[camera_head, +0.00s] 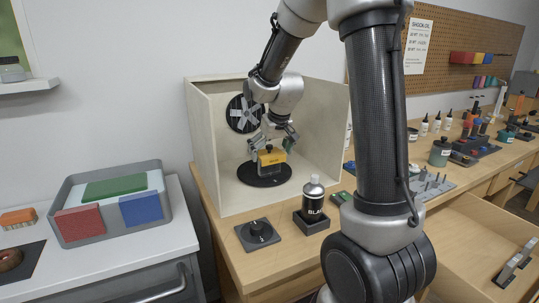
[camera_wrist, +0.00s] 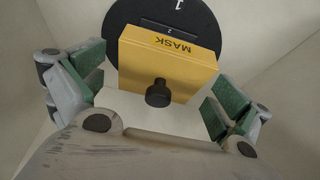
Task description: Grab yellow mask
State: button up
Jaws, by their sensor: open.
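The yellow mask (camera_head: 271,157) is a yellow block marked "MASK" with a black knob. It stands on a black round turntable (camera_head: 263,177) inside a pale open-fronted booth. In the wrist view the mask (camera_wrist: 168,62) lies between the green-padded fingers, with its black knob (camera_wrist: 158,94) toward me. My gripper (camera_wrist: 160,95) is open, and a gap shows between the mask and each finger. In the head view my gripper (camera_head: 275,148) is inside the booth at the mask, partly overlapping it.
The booth's left wall (camera_head: 203,145) and a dark fan (camera_head: 243,113) are close around my arm. A grey tray (camera_head: 70,186) with coloured blocks is at left.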

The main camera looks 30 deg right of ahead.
jog(key=c, duration=0.9)
jog(key=shift+r, duration=0.1)
